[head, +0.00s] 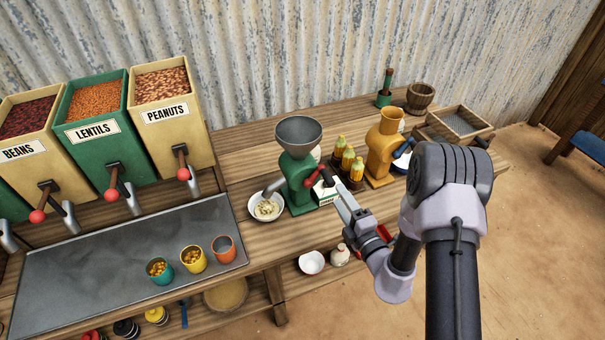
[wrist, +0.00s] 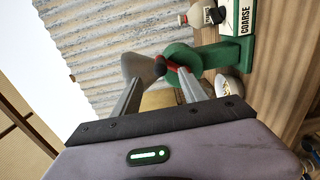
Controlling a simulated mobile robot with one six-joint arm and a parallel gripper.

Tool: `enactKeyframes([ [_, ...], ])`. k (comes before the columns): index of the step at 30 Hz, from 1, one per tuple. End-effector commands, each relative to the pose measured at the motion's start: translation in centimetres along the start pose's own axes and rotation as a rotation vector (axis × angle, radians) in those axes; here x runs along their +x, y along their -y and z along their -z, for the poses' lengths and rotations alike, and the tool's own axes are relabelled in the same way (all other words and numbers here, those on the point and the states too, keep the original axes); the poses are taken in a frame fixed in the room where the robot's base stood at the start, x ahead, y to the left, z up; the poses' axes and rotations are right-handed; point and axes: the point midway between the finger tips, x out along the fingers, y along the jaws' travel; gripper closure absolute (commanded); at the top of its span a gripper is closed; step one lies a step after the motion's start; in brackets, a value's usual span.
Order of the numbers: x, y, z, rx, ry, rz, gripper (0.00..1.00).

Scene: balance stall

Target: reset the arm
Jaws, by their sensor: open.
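My gripper (head: 335,185) reaches in from the right in the head view, its tips close to the red-handled crank (head: 314,178) of the green grinder (head: 297,183). In the wrist view my gripper (wrist: 159,76) is open, with its two fingers apart. The green grinder (wrist: 210,56) and its red handle (wrist: 173,67) show just beyond and between the fingers. I cannot tell whether a finger touches the handle. The grey hopper (head: 299,131) sits on top of the grinder.
A bowl of pale meal (head: 267,207) stands left of the grinder. Three cups, including a yellow one (head: 193,260), stand on the grey tray (head: 90,262). Dispensers line the left; a corrugated wall closes the back.

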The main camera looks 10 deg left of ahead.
Motion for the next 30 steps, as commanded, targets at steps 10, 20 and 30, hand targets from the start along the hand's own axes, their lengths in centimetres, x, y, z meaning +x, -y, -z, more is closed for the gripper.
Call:
enactKeyframes([
  [10,0.1,-0.1,0.1,-0.004,-0.005,-0.002,0.49],
  [20,-6.2,-15.0,16.2,-0.942,-0.803,-0.316,0.49],
  [30,-26.4,-10.4,12.5,2.573,1.566,0.476,0.49],
])
